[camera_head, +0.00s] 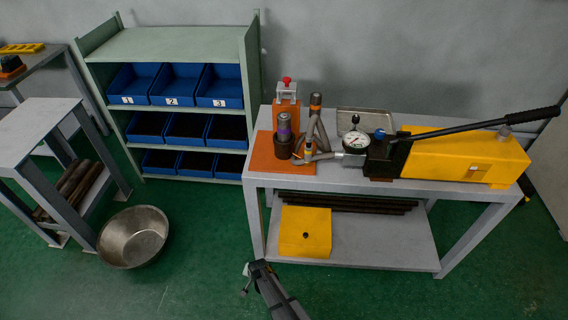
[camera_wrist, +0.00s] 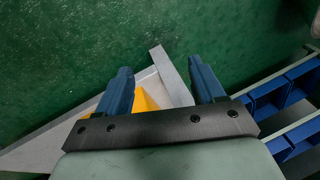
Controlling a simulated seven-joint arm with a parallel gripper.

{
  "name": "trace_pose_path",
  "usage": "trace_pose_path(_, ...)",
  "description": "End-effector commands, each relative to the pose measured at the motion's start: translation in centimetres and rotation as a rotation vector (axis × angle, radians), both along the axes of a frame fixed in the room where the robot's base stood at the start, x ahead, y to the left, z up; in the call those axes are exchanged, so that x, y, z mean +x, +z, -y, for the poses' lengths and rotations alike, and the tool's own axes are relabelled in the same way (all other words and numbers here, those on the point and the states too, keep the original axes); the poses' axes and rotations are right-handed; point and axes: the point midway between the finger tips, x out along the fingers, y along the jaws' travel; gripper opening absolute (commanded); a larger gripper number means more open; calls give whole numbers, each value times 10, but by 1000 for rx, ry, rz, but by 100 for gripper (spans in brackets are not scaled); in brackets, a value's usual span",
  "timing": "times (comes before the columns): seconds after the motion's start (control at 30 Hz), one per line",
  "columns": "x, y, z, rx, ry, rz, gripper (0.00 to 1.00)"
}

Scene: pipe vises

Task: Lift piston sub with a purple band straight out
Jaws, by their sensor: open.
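The piston sub with a purple band (camera_head: 284,124) stands upright in a dark round holder (camera_head: 284,150) on an orange base plate at the left end of the workbench. Its lower part is hidden in the holder. My gripper (camera_wrist: 159,64) is open and empty, with its two blue fingers spread wide in the wrist view. The piston sub does not show in the wrist view. In the head view only a dark part of my arm shows at the bottom, in front of the bench and well away from the piston sub.
An orange-based vise (camera_head: 286,107) with a red knob stands behind the piston sub, and grey pipe fittings (camera_head: 317,118) stand close on its right. A yellow hand pump (camera_head: 455,158) with a long black lever fills the bench's right. A shelf of blue bins (camera_head: 173,86) stands left.

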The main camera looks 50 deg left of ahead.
Motion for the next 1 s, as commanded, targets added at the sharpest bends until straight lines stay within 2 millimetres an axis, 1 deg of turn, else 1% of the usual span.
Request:
trace_pose_path(0.03, -11, 12, -33, 24, -9, -8, 68)
trace_pose_path(0.1, -20, 32, -64, 45, -37, -23, 68)
trace_pose_path(0.17, -25, 50, -87, 58, -66, -38, 68)
trace_pose_path(0.2, -27, 62, -101, 65, -86, -47, 68)
trace_pose_path(0.27, -28, 82, -122, 74, -117, -61, 68)
trace_pose_path(0.3, -27, 95, -134, 78, -140, -71, 68)
trace_pose_path(0.37, -25, 116, -152, 84, -174, -85, 68)
trace_pose_path(0.4, -23, 130, -162, 86, -198, -94, 68)
trace_pose_path(0.47, -18, 151, -177, 89, -236, -107, 68)
trace_pose_path(0.5, -14, 167, -187, 92, -260, -116, 68)
trace_pose_path(0.57, -8, 189, -200, 92, -300, -130, 68)
trace_pose_path(0.6, -2, 204, -208, 93, -326, -137, 68)
trace_pose_path(0.67, 6, 228, -219, 93, -367, -150, 68)
trace_pose_path(0.7, 12, 244, -226, 92, -394, -158, 68)
trace_pose_path(0.77, 22, 268, -235, 90, -436, -170, 68)
trace_pose_path(0.8, 28, 284, -240, 89, -465, -178, 68)
trace_pose_path(0.97, 59, 351, -256, 75, -582, -206, 68)
trace_pose_path(1.0, 68, 368, -258, 71, -613, -213, 68)
